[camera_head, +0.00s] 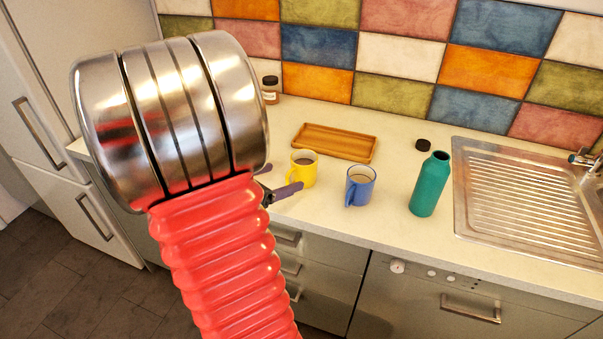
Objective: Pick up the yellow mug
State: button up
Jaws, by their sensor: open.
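The yellow mug (303,168) stands upright on the light countertop, with a dark drink inside and its handle hidden from view or on the far side. My gripper (281,181) is open beside the mug on its left. One purple-grey finger reaches in front of the mug's lower left side, and the other shows behind, partly hidden by my arm. I cannot tell whether either finger touches the mug. My own red and metal arm hides much of the left side of the view.
A blue mug (360,187) stands close to the right. A green bottle (429,185), black cap (423,145) and sink (520,205) are farther right. A wooden tray (335,143) lies behind the mugs. A small jar (270,90) stands near the tiled wall (400,55).

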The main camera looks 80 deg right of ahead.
aim_at(291, 172)
jog(key=shift+x, duration=2.6)
jog(key=shift+x, duration=2.65)
jog(key=shift+a, duration=0.1)
jog(key=c, duration=1.5)
jog(key=shift+r, duration=0.15)
jog(key=shift+r, duration=4.8)
